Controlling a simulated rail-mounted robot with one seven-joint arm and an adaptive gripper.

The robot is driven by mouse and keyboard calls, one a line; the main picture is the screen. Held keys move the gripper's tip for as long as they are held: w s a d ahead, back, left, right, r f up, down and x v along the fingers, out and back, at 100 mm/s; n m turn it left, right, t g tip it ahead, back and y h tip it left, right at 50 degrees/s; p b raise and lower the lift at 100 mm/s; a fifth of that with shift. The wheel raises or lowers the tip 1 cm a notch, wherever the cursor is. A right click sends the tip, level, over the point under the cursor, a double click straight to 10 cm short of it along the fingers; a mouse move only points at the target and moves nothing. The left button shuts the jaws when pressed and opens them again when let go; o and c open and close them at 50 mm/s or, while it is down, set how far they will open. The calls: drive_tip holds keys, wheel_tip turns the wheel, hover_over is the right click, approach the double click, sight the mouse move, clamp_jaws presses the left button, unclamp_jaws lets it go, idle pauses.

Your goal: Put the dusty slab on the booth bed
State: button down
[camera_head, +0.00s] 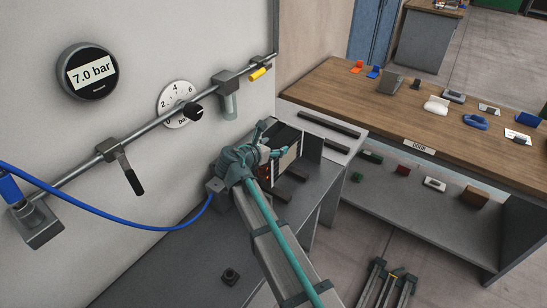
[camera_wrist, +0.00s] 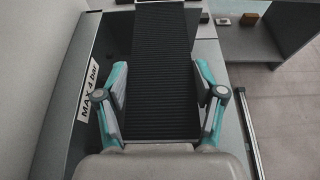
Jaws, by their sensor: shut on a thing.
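My gripper (camera_head: 268,150) is at the grey bench against the wall, at the end of my teal and grey arm. In the wrist view its two teal fingers (camera_wrist: 161,88) stand on either side of a long dark ribbed slab (camera_wrist: 163,45), shut on it. In the head view a dark booth-like housing (camera_head: 312,148) stands right at the gripper, with a light panel beside the fingers. The gripper hides much of it, and I cannot tell the booth bed apart or whether the slab touches it.
A "MAX 4 bar" label (camera_wrist: 88,90) is left of the fingers. A wall pipe carries a yellow-handled valve (camera_head: 260,72), a dial (camera_head: 180,104) and a black-handled valve (camera_head: 131,180); the gauge (camera_head: 88,72) reads 7.0 bar. A blue hose (camera_head: 110,217) hangs left. A wooden bench (camera_head: 390,105) holds several small objects.

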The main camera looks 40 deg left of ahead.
drive_tip(key=shift+f+p, duration=0.65)
drive_tip(key=shift+f, duration=1.85)
drive_tip(key=shift+c, duration=0.7)
unclamp_jaws()
drive_tip(key=a+b+v, duration=0.1)
drive_tip(key=b+v, duration=0.2)
drive_tip(key=v, duration=0.9)
drive_tip(key=shift+d, duration=0.45)
